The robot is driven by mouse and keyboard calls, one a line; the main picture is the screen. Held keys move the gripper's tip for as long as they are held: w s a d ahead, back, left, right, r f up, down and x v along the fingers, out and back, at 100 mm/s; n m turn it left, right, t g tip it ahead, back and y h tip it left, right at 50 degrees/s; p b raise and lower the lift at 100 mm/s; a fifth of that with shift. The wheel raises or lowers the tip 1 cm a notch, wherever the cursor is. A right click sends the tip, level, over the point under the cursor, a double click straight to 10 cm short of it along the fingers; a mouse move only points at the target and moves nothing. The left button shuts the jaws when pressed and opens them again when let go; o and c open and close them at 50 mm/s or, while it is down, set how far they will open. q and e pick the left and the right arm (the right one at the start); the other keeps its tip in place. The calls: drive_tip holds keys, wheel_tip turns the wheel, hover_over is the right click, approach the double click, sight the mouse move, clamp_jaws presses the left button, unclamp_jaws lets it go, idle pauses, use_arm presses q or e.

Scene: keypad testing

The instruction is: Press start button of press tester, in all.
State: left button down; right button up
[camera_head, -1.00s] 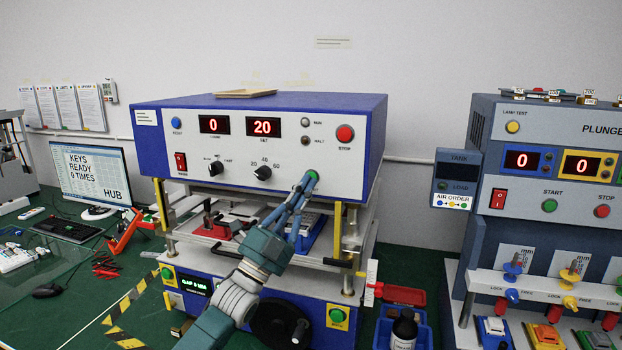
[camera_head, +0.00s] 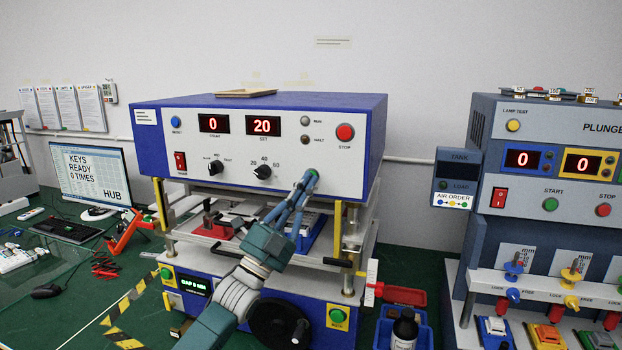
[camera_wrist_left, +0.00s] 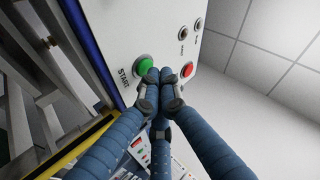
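The press tester (camera_head: 150,140) is a blue and white machine with a front panel. Its display reads 0 and its set display reads 20. The green start button (camera_wrist_left: 145,65) has a START label beside it in the wrist view. In the head view the button (camera_head: 315,173) is mostly behind my fingers. My left gripper (camera_head: 308,181) has its blue fingers closed together and empty, with the tips right at the button. In the wrist view the gripper's tips (camera_wrist_left: 165,85) overlap the button's edge. I cannot tell whether they touch it. My right gripper is not in view.
The red stop button (camera_head: 345,132) is above and right of the start button. A second green button (camera_head: 337,315) is on the lower base. A plunger machine (camera_head: 545,215) stands at the right. A monitor (camera_head: 90,172) reads KEYS READY 0 TIMES at the left.

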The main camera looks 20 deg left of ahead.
use_arm(q)
drive_tip(key=shift+w+b, duration=0.3)
idle(0.5)
drive_tip(key=shift+s, duration=0.1)
idle(0.4)
drive_tip(key=shift+s+p, duration=0.3)
drive_tip(key=shift+s, duration=0.4)
